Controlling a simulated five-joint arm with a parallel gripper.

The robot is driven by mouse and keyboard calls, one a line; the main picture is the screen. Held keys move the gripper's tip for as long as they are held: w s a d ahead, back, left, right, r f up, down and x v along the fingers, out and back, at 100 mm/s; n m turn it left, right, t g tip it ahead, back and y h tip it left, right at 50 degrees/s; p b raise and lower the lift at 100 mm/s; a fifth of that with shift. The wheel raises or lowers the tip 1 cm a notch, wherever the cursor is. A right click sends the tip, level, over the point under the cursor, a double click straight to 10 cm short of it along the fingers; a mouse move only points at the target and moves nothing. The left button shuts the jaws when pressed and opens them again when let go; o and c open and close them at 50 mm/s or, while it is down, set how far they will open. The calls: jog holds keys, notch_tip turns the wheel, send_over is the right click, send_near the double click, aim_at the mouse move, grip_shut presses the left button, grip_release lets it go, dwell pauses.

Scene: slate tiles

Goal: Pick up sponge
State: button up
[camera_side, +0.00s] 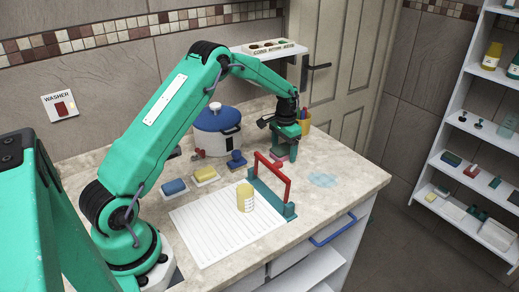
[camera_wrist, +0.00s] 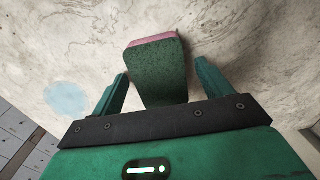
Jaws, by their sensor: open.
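The sponge (camera_wrist: 157,78), dark green with a pink layer along its far edge, lies between the fingers of my gripper (camera_wrist: 161,70) in the wrist view. A gap shows on both sides of it, so the fingers do not appear to touch it. In the side view my gripper (camera_side: 283,146) points down at the back of the counter, and a pink bit of the sponge (camera_side: 279,157) shows beneath it. The rest of the sponge is hidden there by the gripper. My gripper is open.
A blue-lidded pot (camera_side: 217,131) stands left of my gripper, with an orange cup (camera_side: 304,122) behind it. A red-handled frame (camera_side: 287,180) stands just in front. A yellow can (camera_side: 244,197) stands on a lined white sheet (camera_side: 215,228). The counter's right side is clear but for a bluish patch.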

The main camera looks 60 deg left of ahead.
aim_at(284, 148)
jog(key=c, duration=1)
jog(key=shift+c, duration=0.2)
jog(key=shift+r, duration=0.85)
notch_tip(284, 148, up, 2)
jog(key=shift+r, duration=0.15)
jog(key=s+d+r, duration=0.3)
jog(key=d+r, duration=0.4)
jog(key=d, duration=0.4)
jog(key=shift+d, duration=0.15)
jog(key=shift+o, duration=0.6)
jog(key=shift+c, duration=0.4)
